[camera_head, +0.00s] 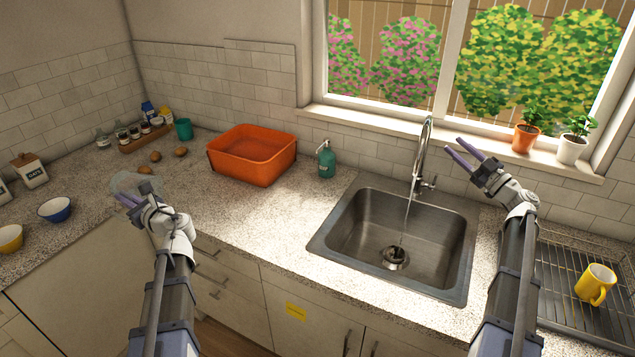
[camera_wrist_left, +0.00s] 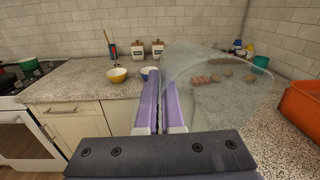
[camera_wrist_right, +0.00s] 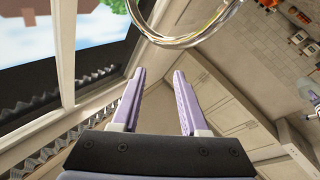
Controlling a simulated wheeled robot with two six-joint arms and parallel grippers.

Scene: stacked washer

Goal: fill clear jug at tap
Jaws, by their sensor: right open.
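The clear jug (camera_head: 128,182) is at the left, by the counter's front edge. It also shows, large and see-through, in the left wrist view (camera_wrist_left: 220,85). My left gripper (camera_head: 130,200) is shut on the jug, its fingers nearly together; the exact grip spot is hard to make out. The chrome tap (camera_head: 421,155) stands behind the steel sink (camera_head: 345,235), and a thin stream of water falls from it into the basin. My right gripper (camera_head: 465,152) is open and empty, just right of the tap. The tap's curved neck also shows in the right wrist view (camera_wrist_right: 190,40).
An orange basin (camera_head: 252,155) and a green soap bottle (camera_head: 326,160) stand between the jug and sink. Bowls (camera_head: 54,209) and brown eggs are at the left. A drying rack with a yellow mug (camera_head: 596,284) is at the right. The counter before the basin is clear.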

